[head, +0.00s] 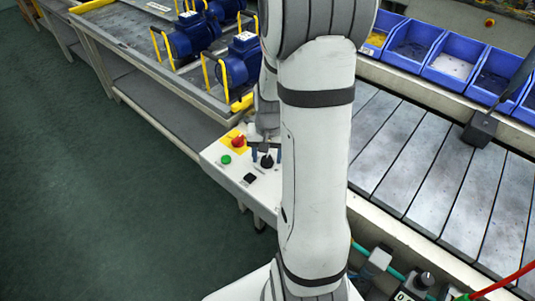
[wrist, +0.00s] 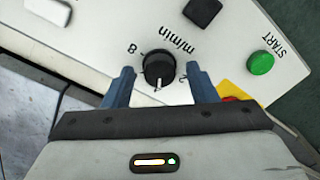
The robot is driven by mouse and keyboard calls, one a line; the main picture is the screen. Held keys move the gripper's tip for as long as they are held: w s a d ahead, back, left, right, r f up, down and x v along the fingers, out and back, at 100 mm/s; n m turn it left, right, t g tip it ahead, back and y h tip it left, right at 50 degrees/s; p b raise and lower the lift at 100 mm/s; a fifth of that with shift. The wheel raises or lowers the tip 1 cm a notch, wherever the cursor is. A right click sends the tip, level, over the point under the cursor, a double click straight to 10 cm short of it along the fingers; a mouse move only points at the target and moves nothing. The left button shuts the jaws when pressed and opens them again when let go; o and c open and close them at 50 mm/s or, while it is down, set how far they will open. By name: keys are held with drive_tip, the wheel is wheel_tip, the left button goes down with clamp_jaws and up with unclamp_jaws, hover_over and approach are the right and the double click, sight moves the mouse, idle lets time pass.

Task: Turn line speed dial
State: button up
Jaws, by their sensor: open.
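The line speed dial (wrist: 159,66) is a round black knob on a white control panel (wrist: 225,42). In the wrist view its white pointer mark faces down, toward my gripper's body. The label "m/min" and an "8" are printed beside it. My gripper (wrist: 160,76) is open, with one blue finger on each side of the dial. Gaps show between the fingers and the knob, and I cannot tell their height over the panel. In the head view the dial (head: 267,161) shows below my gripper (head: 266,153), partly beside my arm.
A green START button (wrist: 261,62), a black switch (wrist: 202,12) and a red knob on a yellow plate (head: 238,142) share the panel. Blue pumps (head: 194,38) stand on a bench behind. Blue bins (head: 452,65) line the slatted conveyor (head: 420,160) at right. Green floor lies left.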

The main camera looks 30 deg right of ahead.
sight(268, 158)
drive_tip(key=shift+r, duration=0.1)
wheel_tip(268, 158, up, 8)
drive_tip(key=shift+d+f, duration=0.15)
idle(0.6)
drive_tip(key=s+a+r+n+t+p, duration=0.2)
drive_tip(key=s+a+r+n, duration=0.4)
drive_tip(key=s+a+r, duration=0.4)
drive_tip(key=shift+s+a+r, duration=0.3)
drive_tip(key=shift+s+a, duration=0.9)
drive_tip(key=shift+a, duration=0.05)
idle(0.4)
